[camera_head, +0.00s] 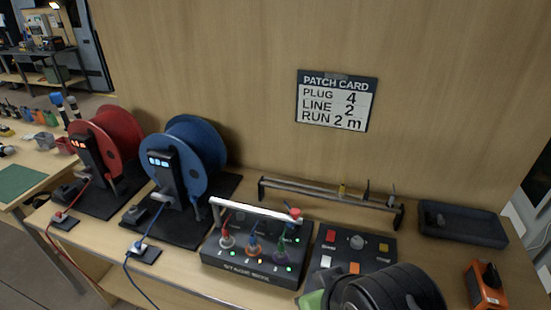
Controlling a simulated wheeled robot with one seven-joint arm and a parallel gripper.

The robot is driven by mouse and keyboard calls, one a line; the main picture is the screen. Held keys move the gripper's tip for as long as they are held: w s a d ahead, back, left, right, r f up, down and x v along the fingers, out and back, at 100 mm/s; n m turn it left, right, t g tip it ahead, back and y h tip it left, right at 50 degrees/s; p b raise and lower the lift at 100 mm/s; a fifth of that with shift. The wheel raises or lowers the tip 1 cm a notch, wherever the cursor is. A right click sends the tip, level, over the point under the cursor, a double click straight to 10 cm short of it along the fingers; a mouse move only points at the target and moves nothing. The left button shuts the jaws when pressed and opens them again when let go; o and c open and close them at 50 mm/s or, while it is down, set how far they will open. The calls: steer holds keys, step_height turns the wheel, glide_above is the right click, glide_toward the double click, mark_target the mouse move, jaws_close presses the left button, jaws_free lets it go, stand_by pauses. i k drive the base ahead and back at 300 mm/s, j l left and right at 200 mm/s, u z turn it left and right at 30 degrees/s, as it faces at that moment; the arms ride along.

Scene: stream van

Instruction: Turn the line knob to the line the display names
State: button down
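The patch card (336,101) on the wooden back board reads PLUG 4, LINE 2, RUN 2 m. A black control panel (330,240) on the bench has a round grey knob (357,242) among red, yellow, white and orange buttons. An orange box (486,284) with a black knob-like part stands at the right. I cannot tell which of these is the line knob, nor read its setting. My black ribbed wrist (395,292) is at the bottom, over the panel's near right side. A green and grey part shows at its left; the fingertips cannot be made out.
A black stage box (240,264) with coloured plugs and a white handle stands left of the panel. Red (112,133) and blue (200,140) cable reels are farther left. A low rack (325,198) lies behind the panel. A dark tray (462,234) is at the right.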

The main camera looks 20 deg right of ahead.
mark_target(356, 243)
steer(key=k+l+z, duration=0.15)
steer(key=z, duration=0.2)
steer(key=k+l+z, duration=0.15)
steer(key=z, duration=0.2)
